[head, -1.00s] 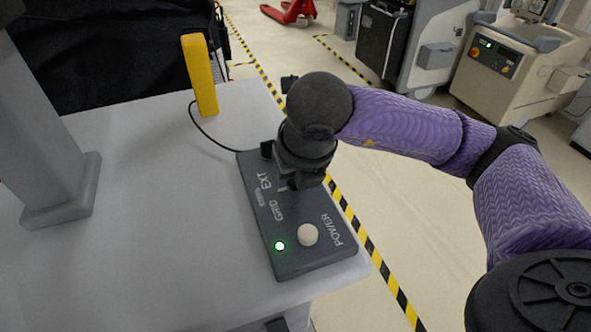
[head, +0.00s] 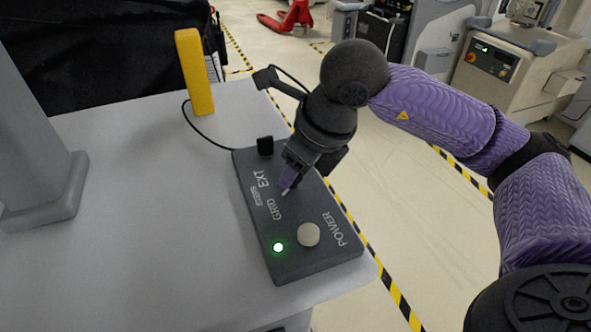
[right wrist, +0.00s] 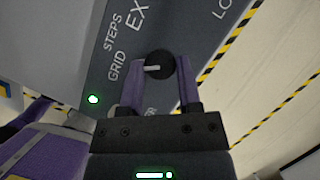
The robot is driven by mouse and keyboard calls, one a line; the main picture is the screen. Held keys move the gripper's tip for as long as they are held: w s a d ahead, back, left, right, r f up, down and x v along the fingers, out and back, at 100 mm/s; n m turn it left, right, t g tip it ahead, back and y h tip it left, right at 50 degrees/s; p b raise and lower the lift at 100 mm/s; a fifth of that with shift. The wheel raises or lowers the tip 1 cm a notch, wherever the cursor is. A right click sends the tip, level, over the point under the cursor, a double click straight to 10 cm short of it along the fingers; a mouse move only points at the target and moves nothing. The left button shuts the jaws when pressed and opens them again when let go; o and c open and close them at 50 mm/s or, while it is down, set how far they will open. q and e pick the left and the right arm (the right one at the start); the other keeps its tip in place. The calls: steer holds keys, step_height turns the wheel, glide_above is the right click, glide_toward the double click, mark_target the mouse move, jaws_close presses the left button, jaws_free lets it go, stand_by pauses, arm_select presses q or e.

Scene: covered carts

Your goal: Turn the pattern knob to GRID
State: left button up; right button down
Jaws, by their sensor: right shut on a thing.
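The dark control box (head: 320,262) lies on the grey cart top, with labels EXT, STEPS, GRID and POWER. The pattern knob (right wrist: 158,62) is round and black with a white pointer line. In the right wrist view the line points left, toward the word GRID (right wrist: 117,66). My right gripper (right wrist: 160,72) is shut on the knob, one purple finger on each side. In the head view my right gripper (head: 288,182) comes down onto the box and mostly hides the knob; a white mark shows by GRID. My left gripper is out of view.
A white round button (head: 308,235) and a lit green lamp (head: 278,247) are at the box's near end. A black switch-like part (head: 265,146) stands at its far end. A yellow block (head: 196,72) and a grey post (head: 45,190) stand on the cart.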

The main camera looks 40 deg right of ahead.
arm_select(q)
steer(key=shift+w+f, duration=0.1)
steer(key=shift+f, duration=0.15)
arm_select(e)
steer(key=shift+d+n+y, duration=0.1)
steer(key=shift+n+y, duration=0.3)
steer(key=shift+n, duration=0.6)
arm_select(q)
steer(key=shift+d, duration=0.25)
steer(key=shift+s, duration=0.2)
arm_select(e)
steer(key=shift+c, duration=1.4)
jaws_free()
steer(key=shift+r, duration=0.15)
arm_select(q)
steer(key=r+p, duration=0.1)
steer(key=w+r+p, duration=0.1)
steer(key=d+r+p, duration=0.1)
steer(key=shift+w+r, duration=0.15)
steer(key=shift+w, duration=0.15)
arm_select(e)
steer(key=v, duration=0.9)
steer(key=shift+r, duration=0.35)
steer(key=shift+d, duration=0.1)
